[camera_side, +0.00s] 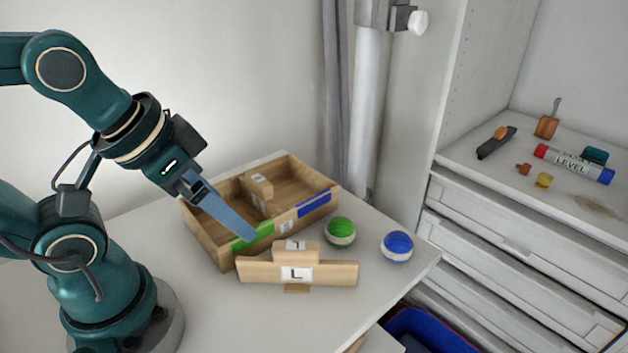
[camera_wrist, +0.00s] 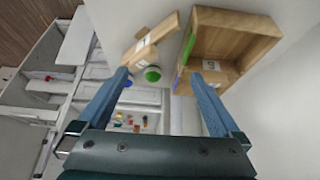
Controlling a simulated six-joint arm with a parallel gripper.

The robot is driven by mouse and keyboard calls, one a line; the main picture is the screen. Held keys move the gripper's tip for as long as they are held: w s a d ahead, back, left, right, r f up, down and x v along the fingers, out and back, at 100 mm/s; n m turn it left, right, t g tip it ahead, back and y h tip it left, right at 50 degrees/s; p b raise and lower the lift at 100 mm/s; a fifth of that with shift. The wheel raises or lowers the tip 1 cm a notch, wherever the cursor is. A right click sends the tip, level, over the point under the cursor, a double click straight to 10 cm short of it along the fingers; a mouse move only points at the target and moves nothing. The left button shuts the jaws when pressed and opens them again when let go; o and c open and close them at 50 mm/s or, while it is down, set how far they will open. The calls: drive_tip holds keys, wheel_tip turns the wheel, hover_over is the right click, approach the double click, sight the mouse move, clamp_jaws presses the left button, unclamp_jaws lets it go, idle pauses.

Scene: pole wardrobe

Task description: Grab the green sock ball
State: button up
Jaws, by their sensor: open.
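The green sock ball (camera_side: 340,231), green on top with a pale lower part, sits on the white table just right of the wooden box's front right corner. In the wrist view the green ball (camera_wrist: 153,74) shows between the fingers, beyond their tips. My gripper (camera_side: 250,236) is open and empty. Its blue fingers point down and right over the box's front wall, left of the ball and apart from it. A blue ball (camera_side: 397,246) sits right of the green one, near the table edge. In the wrist view the left finger partly hides the blue ball (camera_wrist: 128,83).
The wooden box (camera_side: 213,248) has a green and a blue label on its front wall. Wooden blocks marked L (camera_side: 325,273) and T (camera_side: 296,257) stand before it, left of the green ball. A cabinet with a shelf (camera_side: 470,158) of small items stands right, beyond the table edge.

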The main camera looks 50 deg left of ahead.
drive_tip(key=c, duration=0.3)
drive_tip(key=shift+c, duration=0.2)
drive_tip(key=w+a+r+m+t+y, duration=0.1)
drive_tip(key=w+r+m+t, duration=0.15)
drive_tip(key=w, duration=0.35)
drive_tip(key=w+a+r+m+t, duration=0.2)
drive_tip(key=w+r+t, duration=0.1)
drive_tip(key=w+t, duration=0.15)
drive_tip(key=m+h, duration=0.6)
drive_tip(key=m, duration=0.2)
hover_over(333, 226)
wheel_tip(333, 226, down, 9)
drive_tip(key=s+f, duration=0.1)
drive_tip(key=f, duration=0.2)
drive_tip(key=a+f+n+g+h, duration=0.1)
drive_tip(key=f, duration=0.2)
drive_tip(key=s+f+n+g, duration=0.1)
drive_tip(key=f, duration=0.2)
drive_tip(key=shift+s+a+f, duration=0.1)
drive_tip(key=shift+s+a, duration=0.05)
drive_tip(key=shift+s, duration=0.15)
drive_tip(key=shift+w+f, duration=0.15)
drive_tip(key=shift+w, duration=0.05)
drive_tip(key=shift+x, duration=2.25)
